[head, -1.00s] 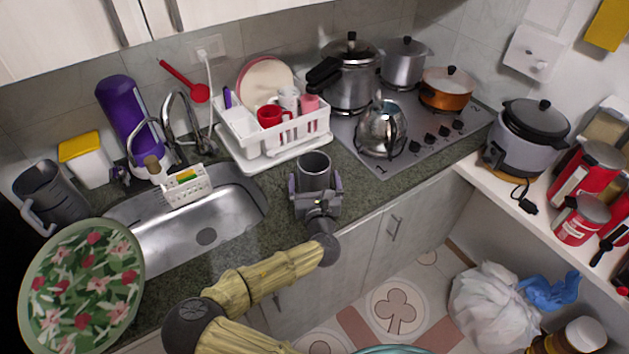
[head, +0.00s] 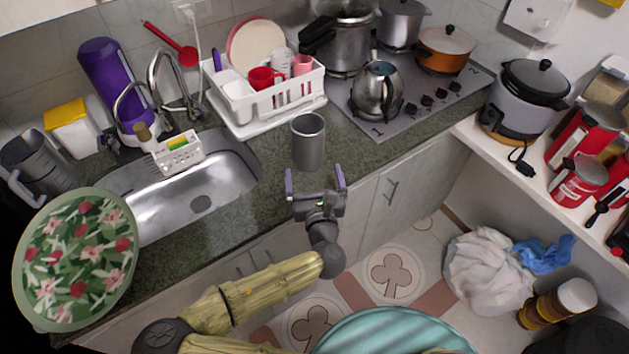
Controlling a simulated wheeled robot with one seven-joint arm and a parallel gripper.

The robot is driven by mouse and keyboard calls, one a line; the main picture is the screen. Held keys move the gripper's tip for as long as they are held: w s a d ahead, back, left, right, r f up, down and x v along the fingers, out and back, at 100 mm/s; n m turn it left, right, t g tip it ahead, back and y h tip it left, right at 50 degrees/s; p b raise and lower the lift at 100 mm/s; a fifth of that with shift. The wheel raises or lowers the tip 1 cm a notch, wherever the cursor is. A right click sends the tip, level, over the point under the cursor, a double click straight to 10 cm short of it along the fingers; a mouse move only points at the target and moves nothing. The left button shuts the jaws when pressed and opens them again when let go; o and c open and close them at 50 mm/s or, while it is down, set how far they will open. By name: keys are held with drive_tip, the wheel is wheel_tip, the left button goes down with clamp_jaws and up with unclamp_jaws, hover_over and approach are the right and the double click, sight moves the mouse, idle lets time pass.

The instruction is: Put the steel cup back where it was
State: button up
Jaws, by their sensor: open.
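The steel cup (head: 309,143) stands upright on the dark green stone counter (head: 236,219), between the sink and the stove, in front of the dish rack. My gripper (head: 315,179) is open and empty. Its two purple-grey fingertips point toward the cup from the near side, apart from it, just below it in the picture. The cup's whole front shows.
A white dish rack (head: 262,118) with cups and plates stands behind the cup. A kettle (head: 376,92) sits on the stove (head: 430,98) to the right. The sink (head: 196,196) lies left. A flowered green plate (head: 78,258) is at front left.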

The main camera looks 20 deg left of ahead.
drive_tip(key=shift+s+d, duration=0.15)
drive_tip(key=shift+s, duration=0.3)
drive_tip(key=shift+w, duration=0.1)
idle(0.4)
